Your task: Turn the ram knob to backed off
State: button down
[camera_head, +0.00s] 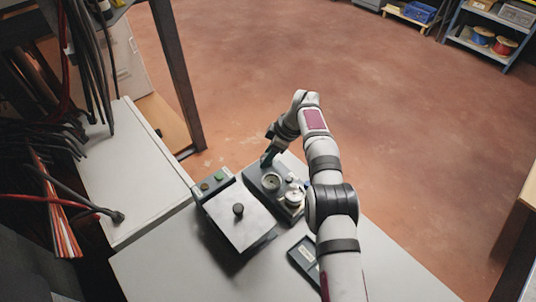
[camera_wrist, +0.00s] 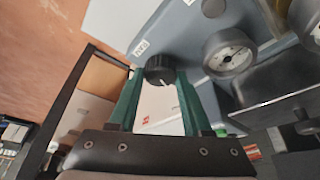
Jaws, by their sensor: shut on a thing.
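The ram knob (camera_wrist: 160,68) is a black round knob with a white pointer line, on the grey panel in the wrist view. My gripper (camera_wrist: 160,84) has its two green fingers on either side of the knob and is shut on it. A label (camera_wrist: 140,48) beside the knob is too small to read. In the head view my gripper (camera_head: 268,158) is at the far left end of the dark grey gauge panel (camera_head: 258,178), and the knob is hidden there.
Round gauges (camera_wrist: 229,53) sit beside the knob on the panel. A dark tray (camera_head: 304,254) lies nearer on the table (camera_head: 170,270).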

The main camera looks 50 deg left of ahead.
jog(key=shift+c, duration=1.7)
grip_release()
jog(key=v, duration=1.5)
jog(key=shift+r, duration=0.4)
